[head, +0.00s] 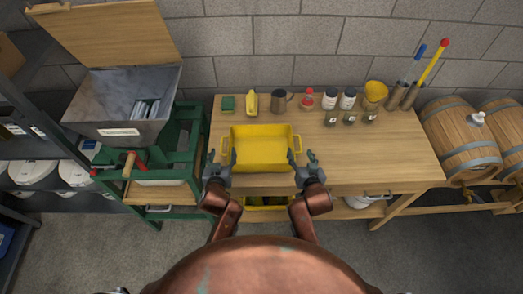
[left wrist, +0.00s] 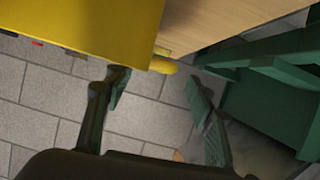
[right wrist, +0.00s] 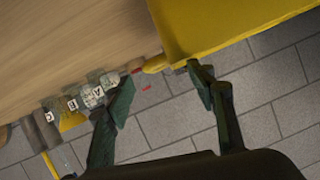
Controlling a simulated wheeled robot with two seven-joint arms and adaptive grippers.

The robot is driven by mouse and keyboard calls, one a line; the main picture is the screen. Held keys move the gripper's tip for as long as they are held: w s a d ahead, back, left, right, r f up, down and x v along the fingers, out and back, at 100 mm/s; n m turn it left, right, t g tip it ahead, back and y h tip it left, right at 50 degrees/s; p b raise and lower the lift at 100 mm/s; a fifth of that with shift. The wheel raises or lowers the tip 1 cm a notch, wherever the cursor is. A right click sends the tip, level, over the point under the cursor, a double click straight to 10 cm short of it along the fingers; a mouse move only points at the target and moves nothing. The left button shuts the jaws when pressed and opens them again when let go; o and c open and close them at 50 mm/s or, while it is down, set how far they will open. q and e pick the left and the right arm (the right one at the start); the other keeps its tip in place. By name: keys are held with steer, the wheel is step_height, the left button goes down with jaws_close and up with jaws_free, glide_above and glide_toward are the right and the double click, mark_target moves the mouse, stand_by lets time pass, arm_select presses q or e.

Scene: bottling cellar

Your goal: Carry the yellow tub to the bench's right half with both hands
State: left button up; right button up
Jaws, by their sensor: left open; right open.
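The yellow tub (head: 261,149) sits on the left half of the wooden bench (head: 400,155), near its front edge, with a handle at each end. It looks empty. My left gripper (head: 219,162) is open at the tub's left end; in the left wrist view the tub (left wrist: 90,25) and its handle (left wrist: 163,64) show just ahead of the fingers (left wrist: 158,98). My right gripper (head: 303,163) is open at the tub's right end; in the right wrist view the tub (right wrist: 215,20) and its handle (right wrist: 155,64) are ahead of the spread fingers (right wrist: 160,85). Neither gripper visibly holds a handle.
Behind the tub stand a green block (head: 228,103), a yellow bottle (head: 251,102), a metal mug (head: 281,101), a red-capped jar (head: 307,99), several small jars and a yellow cup (head: 375,92). The bench's front right is clear. A green-framed machine (head: 180,150) adjoins the left.

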arm_select(q)
steer(key=x, duration=0.6)
steer(key=shift+w+f, duration=0.2)
steer(key=shift+w, duration=0.1)
arm_select(e)
steer(key=x, duration=0.6)
steer(key=shift+w+f, duration=0.1)
steer(key=shift+w, duration=0.2)
arm_select(q)
jaws_close()
arm_select(e)
jaws_close()
